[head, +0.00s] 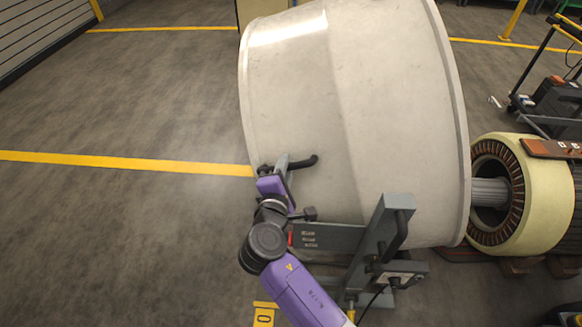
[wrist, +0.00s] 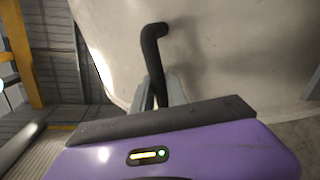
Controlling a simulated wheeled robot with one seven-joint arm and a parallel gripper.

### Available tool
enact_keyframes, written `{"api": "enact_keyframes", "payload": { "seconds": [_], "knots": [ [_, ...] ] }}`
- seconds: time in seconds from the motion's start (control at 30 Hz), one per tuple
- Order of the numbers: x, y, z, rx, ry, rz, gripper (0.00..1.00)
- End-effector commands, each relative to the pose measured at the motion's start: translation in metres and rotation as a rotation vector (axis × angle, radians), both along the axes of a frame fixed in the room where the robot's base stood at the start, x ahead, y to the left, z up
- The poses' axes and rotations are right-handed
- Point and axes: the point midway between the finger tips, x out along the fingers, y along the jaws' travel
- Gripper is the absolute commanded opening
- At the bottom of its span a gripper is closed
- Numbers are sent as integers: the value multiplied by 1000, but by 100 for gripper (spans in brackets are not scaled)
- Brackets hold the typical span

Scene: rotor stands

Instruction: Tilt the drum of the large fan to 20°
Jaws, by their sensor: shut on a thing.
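The large fan's drum (head: 375,90) is a big pale grey cylinder that fills the upper middle of the head view. It leans slightly in its stand, and its angle cannot be read. A black bent handle (head: 304,162) sticks out from the drum's lower left side. My gripper (head: 281,164) is shut on this handle. In the wrist view the handle (wrist: 152,45) runs down between the two grey fingers of my gripper (wrist: 160,92), with the drum wall (wrist: 230,50) close behind. The grey steel stand (head: 385,235) stands under the drum at the right of my arm.
A cream ring-shaped stator (head: 535,220) with copper windings stands close at the right, around a grey shaft (head: 491,191). A yellow marker (head: 264,314) with a black figure is at the bottom. A dark cart (head: 555,100) stands far right. The floor at left is clear, with yellow lines.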

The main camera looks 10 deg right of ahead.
Motion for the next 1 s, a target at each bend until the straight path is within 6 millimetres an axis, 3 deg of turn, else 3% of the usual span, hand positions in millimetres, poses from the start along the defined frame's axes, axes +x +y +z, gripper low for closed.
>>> {"api": "enact_keyframes", "payload": {
  "seconds": [0.17, 0.2, 0.3, 0.67, 1.0],
  "knots": [
    [-1, 6, -8, 0, 14, 16, 0],
    [-1, 6, -8, 0, 14, 16, 26],
    [-1, 6, -7, 0, 12, 15, 40],
    [-5, 6, -4, 1, 8, 12, 40],
    [-52, 26, 5, 2, 9, 14, 40]
  ]
}}
